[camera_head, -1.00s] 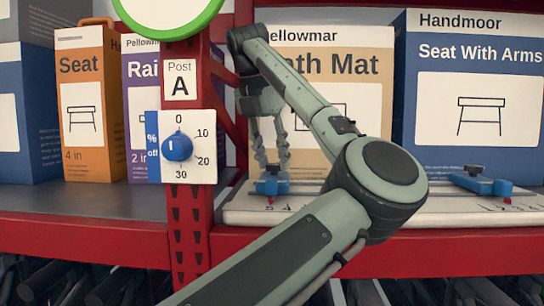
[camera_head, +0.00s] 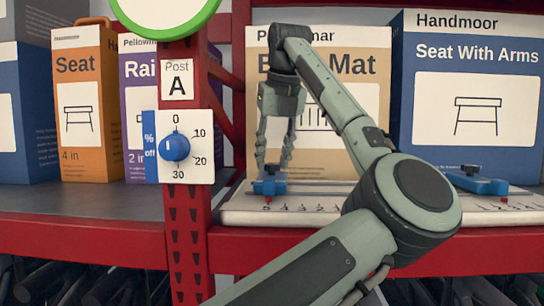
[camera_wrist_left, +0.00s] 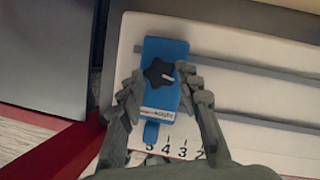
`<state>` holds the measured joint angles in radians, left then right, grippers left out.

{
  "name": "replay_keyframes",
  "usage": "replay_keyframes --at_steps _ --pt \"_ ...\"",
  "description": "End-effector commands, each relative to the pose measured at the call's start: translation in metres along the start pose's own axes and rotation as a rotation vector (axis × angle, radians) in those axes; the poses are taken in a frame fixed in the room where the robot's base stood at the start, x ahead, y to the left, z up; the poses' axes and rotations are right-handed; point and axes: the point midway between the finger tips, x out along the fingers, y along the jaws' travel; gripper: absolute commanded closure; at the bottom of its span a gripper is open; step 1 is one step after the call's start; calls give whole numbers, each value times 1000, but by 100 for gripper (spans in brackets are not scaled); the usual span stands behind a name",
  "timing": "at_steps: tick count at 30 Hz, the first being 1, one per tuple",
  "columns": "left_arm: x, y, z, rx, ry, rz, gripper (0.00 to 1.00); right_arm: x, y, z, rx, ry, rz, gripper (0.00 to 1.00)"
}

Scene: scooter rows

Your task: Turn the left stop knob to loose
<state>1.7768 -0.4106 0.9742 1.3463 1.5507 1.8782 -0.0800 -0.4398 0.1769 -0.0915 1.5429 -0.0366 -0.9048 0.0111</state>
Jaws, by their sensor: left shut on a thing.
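The left stop (camera_head: 268,188) is a blue block on the white board at the shelf's front. Its black star-shaped knob (camera_wrist_left: 158,73) shows from above in the left wrist view, with a pale mark pointing right. A white label (camera_wrist_left: 158,113) on the stop is too small to read surely. My left gripper (camera_head: 273,167) reaches down over the stop, its fingers on either side of the knob and shut on it. The gripper also shows in the left wrist view (camera_wrist_left: 161,76). My right gripper is not in view.
The white board (camera_wrist_left: 270,145) has grey slots and printed numbers. A second blue stop (camera_head: 478,183) sits farther right. The Bath Mat box (camera_head: 350,130) stands close behind. Red post A (camera_head: 188,240), with a blue dial (camera_head: 174,147), stands to the left.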

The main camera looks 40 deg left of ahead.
Motion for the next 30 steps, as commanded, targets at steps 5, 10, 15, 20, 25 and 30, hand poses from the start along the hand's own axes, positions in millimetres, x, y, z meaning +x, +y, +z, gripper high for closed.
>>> replay_keyframes --at_steps 5,10,15,20,25,30 --pt "-1 -2 0 -150 -1 65 95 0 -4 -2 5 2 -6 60" --pt "-1 -4 1 -299 0 125 95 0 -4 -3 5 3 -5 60" --pt "0 -5 2 -449 0 188 95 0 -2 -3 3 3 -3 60" --pt "0 -6 3 -586 0 245 95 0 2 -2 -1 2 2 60" --pt "1 -7 4 -711 0 296 95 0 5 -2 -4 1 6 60" --pt "1 -7 4 -810 0 335 95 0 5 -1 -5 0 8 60"
